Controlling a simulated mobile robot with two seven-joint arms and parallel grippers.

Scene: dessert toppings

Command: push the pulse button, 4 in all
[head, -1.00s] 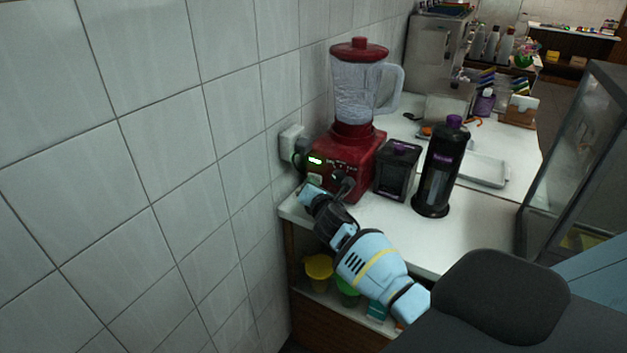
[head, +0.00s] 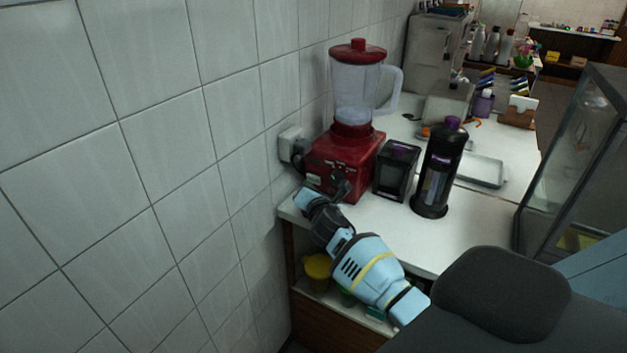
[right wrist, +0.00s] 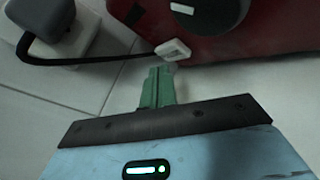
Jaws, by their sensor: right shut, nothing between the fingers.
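The blender stands on the white counter against the tiled wall, with a red base (head: 362,168), a red lid and a clear jar (head: 357,88). The jar is see-through, with pale matter low inside. In the right wrist view, a white square button (right wrist: 173,50) sits low on the red base (right wrist: 265,30), beside a dark round knob (right wrist: 205,12). My right gripper (right wrist: 160,72) is shut and empty; its green fingertips are just short of the button, seemingly apart from it. In the head view, its fingertips are largely hidden at the base's front. My left gripper is out of view.
A wall socket (head: 289,142) with a plug and black cord is left of the base. A dark square container (head: 397,172) and a tall black bottle (head: 438,170) stand close on the right. A glass-sided case (head: 575,165) is farther right. The counter front is clear.

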